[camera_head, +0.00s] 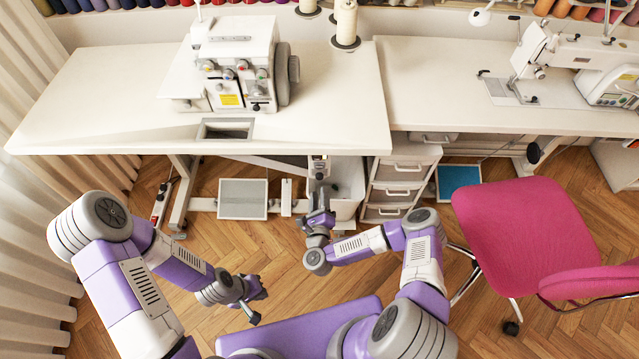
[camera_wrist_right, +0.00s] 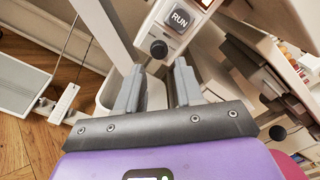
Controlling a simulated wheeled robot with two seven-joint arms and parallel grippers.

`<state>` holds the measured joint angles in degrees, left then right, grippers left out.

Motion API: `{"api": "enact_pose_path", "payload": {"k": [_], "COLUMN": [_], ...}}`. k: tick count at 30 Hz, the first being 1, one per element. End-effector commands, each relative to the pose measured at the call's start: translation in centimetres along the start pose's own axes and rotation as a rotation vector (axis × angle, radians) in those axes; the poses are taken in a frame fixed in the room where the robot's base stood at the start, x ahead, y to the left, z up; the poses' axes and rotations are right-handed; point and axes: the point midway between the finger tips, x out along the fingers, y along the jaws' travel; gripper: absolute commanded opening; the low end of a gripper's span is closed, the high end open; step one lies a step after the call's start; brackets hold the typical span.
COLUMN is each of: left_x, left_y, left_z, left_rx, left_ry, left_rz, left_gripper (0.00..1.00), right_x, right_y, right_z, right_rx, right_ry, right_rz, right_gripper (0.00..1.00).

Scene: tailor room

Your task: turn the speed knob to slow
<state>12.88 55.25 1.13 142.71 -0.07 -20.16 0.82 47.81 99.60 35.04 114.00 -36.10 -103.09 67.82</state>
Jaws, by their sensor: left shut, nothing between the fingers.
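The black round speed knob (camera_wrist_right: 158,48) sits on a light control box (camera_wrist_right: 170,35) in the right wrist view, just below a grey RUN button (camera_wrist_right: 180,19). I cannot read a speed mark on it. The box shows small under the left table in the head view (camera_head: 318,168). My right gripper (camera_wrist_right: 157,84) is open and empty, its fingers pointing at the box, with the knob ahead between the fingertips and apart from them. In the head view my right gripper (camera_head: 319,196) is just in front of the box. My left gripper (camera_head: 258,292) is shut and empty, low over the floor.
The white table (camera_head: 330,110) bears an overlock machine (camera_head: 240,65) above the box. A drawer unit (camera_head: 398,185) stands close right of the box; a foot pedal (camera_head: 242,198) lies to its left. A pink chair (camera_head: 525,225) is at the right. Floor between is open.

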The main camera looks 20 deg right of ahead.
Motion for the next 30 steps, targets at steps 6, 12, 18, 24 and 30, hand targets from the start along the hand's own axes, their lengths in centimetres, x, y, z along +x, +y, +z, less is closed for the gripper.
{"api": "enact_pose_path", "payload": {"k": [6,12,18,24,30], "left_x": [1.2,1.6,1.6,1.6,1.6], "left_y": [-0.5,-0.6,-0.6,-0.6,-0.6], "left_z": [-0.1,-0.1,-0.1,-0.1,-0.1], "left_rx": [0.0,0.0,0.0,0.0,0.0], "left_ry": [0.0,0.0,0.0,0.0,0.0], "left_rz": [0.0,0.0,0.0,0.0,0.0], "left_gripper": [0.0,0.0,0.0,0.0,0.0], "right_x": [3.5,5.2,5.5,5.4,5.4], "right_y": [0.2,0.1,0.1,0.1,0.1], "right_z": [-0.1,0.0,0.1,0.0,0.0], "right_rx": [-0.002,-0.003,-0.003,-0.004,-0.004], "right_ry": [-0.002,-0.002,-0.002,-0.002,-0.001], "right_rz": [0.0,0.002,0.004,0.004,0.004], "right_gripper": [0.36,0.36,0.36,0.2,0.0]}}
